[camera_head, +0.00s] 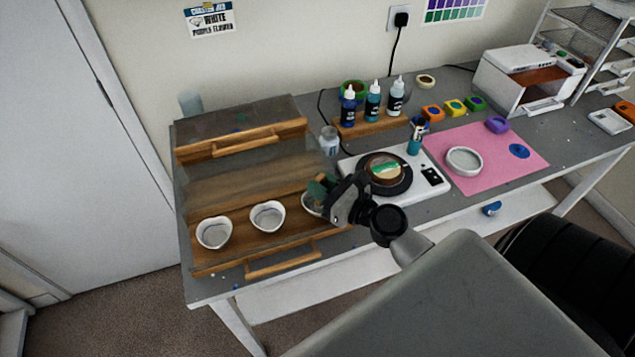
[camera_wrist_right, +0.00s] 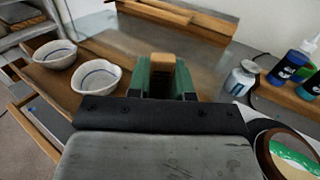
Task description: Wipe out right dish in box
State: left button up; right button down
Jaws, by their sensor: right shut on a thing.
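A wooden box (camera_head: 190,262) stands at the left end of the table with heart-shaped white dishes in it. The left dish (camera_head: 213,233) and middle dish (camera_head: 267,216) show clearly. The right dish (camera_head: 309,207) is partly hidden by my right gripper (camera_head: 320,190), which is over it. In the right wrist view, the green fingers of my right gripper (camera_wrist_right: 162,78) are shut on a tan block (camera_wrist_right: 161,61). Two dishes show to its left, a nearer one (camera_wrist_right: 96,78) and a farther one (camera_wrist_right: 55,54). Contact between block and right dish is hidden. My left gripper is out of view.
A white scale (camera_head: 428,160) with a black round plate (camera_head: 400,187) stands right of the box. A small jar (camera_head: 328,141) is close behind the gripper. Bottles (camera_head: 372,106) stand on a wooden stand behind. A pink mat (camera_head: 505,158) lies further right.

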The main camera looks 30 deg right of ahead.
jog(key=shift+w+d, duration=0.15)
jog(key=shift+d, duration=0.2)
jog(key=shift+w, duration=0.3)
jog(key=shift+w+a, duration=0.15)
jog(key=shift+w, duration=0.05)
jog(key=shift+s+a+p, duration=0.15)
jog(key=shift+s+p, duration=0.15)
notch_tip(320, 180, up, 7)
jog(key=p, duration=0.7)
jog(key=shift+r, duration=0.1)
